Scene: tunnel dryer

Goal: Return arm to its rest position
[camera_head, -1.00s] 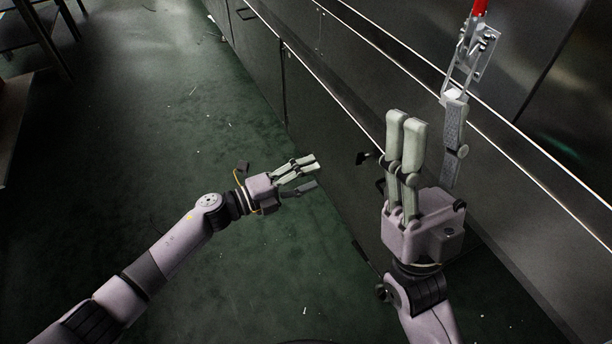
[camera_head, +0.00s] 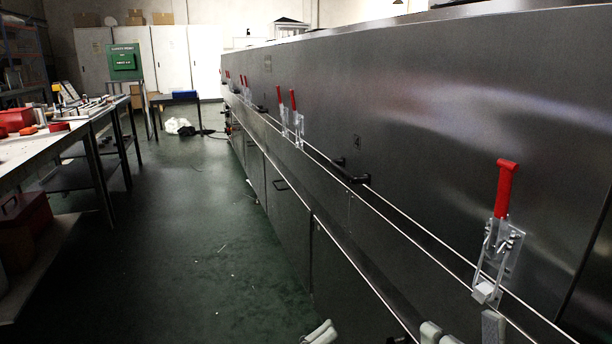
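Only the fingertips of my grippers show, at the bottom edge of the head view. The pale tips of my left gripper (camera_head: 321,334) are over the green floor, close to the dryer's lower panels. The pale tips of my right gripper (camera_head: 438,335) are in front of the dryer's side, left of and below the nearest latch. I see nothing held at these tips, but the rest of both hands and both arms is out of view.
The steel dryer (camera_head: 430,110) runs along the right. Its nearest toggle latch (camera_head: 495,250) has a red handle pointing up; more latches stand farther along. A workbench (camera_head: 40,150) with tools stands at the left. The green floor (camera_head: 170,250) between is mostly clear.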

